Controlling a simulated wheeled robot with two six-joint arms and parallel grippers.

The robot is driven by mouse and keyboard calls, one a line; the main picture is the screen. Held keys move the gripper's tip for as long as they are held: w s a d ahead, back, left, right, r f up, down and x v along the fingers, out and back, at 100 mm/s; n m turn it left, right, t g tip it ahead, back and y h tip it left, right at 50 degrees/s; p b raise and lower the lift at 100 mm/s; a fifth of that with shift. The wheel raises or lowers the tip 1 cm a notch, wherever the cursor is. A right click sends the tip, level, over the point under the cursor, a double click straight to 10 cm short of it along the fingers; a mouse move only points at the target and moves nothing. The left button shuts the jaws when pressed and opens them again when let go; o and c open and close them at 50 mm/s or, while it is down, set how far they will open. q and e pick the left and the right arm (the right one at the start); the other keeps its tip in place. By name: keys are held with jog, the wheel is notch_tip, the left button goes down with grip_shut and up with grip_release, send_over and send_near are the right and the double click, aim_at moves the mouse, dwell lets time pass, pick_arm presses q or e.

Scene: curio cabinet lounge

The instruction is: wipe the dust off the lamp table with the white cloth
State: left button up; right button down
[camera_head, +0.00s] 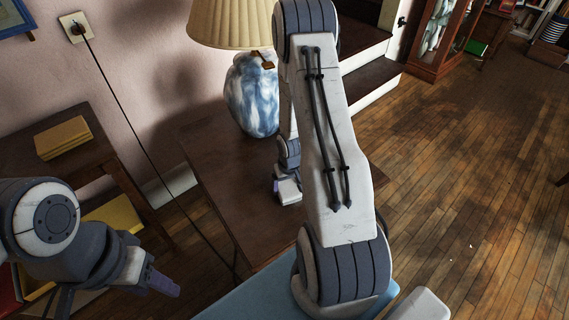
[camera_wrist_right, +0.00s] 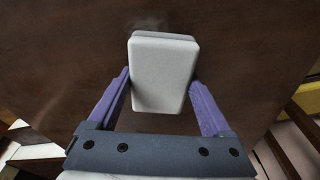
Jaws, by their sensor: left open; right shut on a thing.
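The lamp table (camera_head: 225,190) is a dark brown wooden table, with a blue-and-white lamp (camera_head: 252,97) standing at its back. The white cloth (camera_wrist_right: 163,75) looks like a folded, block-shaped pad in the right wrist view. My right gripper (camera_wrist_right: 163,92) is shut on it, with a purple finger on each side, over the brown tabletop. In the head view the cloth (camera_head: 289,191) is at the table's right part, and my right arm hides part of the gripper and table. A faint greyish dust patch (camera_wrist_right: 150,22) shows beyond the cloth. My left gripper (camera_head: 160,284) is open and empty, left of the table.
A side table with a yellow book (camera_head: 63,138) stands at the left. A black cord (camera_head: 130,120) runs from the wall outlet down beside the lamp table. Steps (camera_head: 370,75) and a glass cabinet (camera_head: 437,38) stand at the back. Wooden floor is open at the right.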

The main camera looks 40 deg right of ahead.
notch_tip(320, 180, up, 4)
jog(key=p, duration=0.2)
jog(key=shift+w+a+f+p, duration=0.1)
jog(key=shift+f+p, duration=0.15)
jog(key=shift+p, duration=0.05)
jog(key=shift+r+p, duration=0.25)
jog(key=shift+p, duration=0.1)
notch_tip(320, 180, up, 4)
jog(key=p, duration=0.4)
